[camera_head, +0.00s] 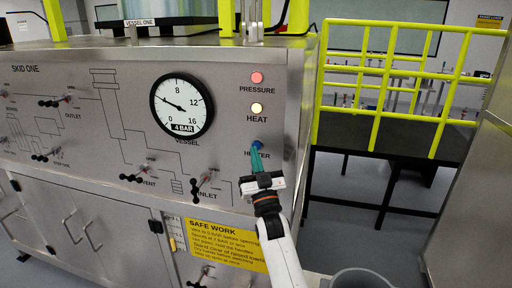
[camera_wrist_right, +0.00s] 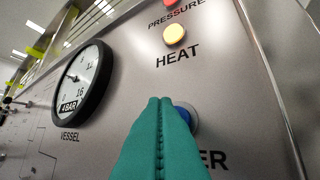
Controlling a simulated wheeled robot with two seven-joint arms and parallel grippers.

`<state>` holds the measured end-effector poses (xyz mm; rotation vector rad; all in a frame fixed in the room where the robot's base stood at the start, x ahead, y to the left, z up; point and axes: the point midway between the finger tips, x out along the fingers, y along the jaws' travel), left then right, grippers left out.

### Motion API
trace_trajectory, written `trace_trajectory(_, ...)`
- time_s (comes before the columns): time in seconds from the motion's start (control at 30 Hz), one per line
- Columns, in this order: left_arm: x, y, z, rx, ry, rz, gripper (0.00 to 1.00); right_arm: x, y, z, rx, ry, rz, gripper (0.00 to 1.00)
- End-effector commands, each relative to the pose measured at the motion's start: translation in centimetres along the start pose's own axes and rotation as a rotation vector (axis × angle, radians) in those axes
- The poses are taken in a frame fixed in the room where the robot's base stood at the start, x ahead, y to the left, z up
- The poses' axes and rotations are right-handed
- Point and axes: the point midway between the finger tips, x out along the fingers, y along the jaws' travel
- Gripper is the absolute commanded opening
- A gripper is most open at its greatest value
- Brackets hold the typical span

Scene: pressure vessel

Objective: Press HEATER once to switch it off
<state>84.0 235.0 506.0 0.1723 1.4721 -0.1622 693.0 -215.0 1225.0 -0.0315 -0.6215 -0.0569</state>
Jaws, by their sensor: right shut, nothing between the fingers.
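The blue HEATER button (camera_head: 257,145) sits on the steel panel below the HEAT lamp. In the right wrist view the button (camera_wrist_right: 187,115) shows partly behind my fingers, which hide part of the HEATER label. My right gripper (camera_head: 256,152) is shut and empty, its green fingertips (camera_wrist_right: 160,103) at or just in front of the button; I cannot tell whether they touch it. The HEAT lamp (camera_head: 256,108) is pale yellow and looks lit; it also shows in the right wrist view (camera_wrist_right: 174,34). My left gripper is not in view.
A round gauge (camera_head: 182,105) marked VESSEL and a red PRESSURE lamp (camera_head: 257,77) are on the panel. Valve handles, such as the INLET one (camera_head: 203,180), stick out to the left. A yellow railing (camera_head: 384,85) stands right. A grey bin (camera_head: 362,279) is below.

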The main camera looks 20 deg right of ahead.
Motion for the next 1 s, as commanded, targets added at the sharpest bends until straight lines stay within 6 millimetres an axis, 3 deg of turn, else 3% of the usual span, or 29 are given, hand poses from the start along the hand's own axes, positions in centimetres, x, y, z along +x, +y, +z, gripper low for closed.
trace_trajectory(1.0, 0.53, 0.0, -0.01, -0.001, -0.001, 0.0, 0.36, 0.61, -0.43, -0.39, 0.0, 0.0, 0.0, 0.0)
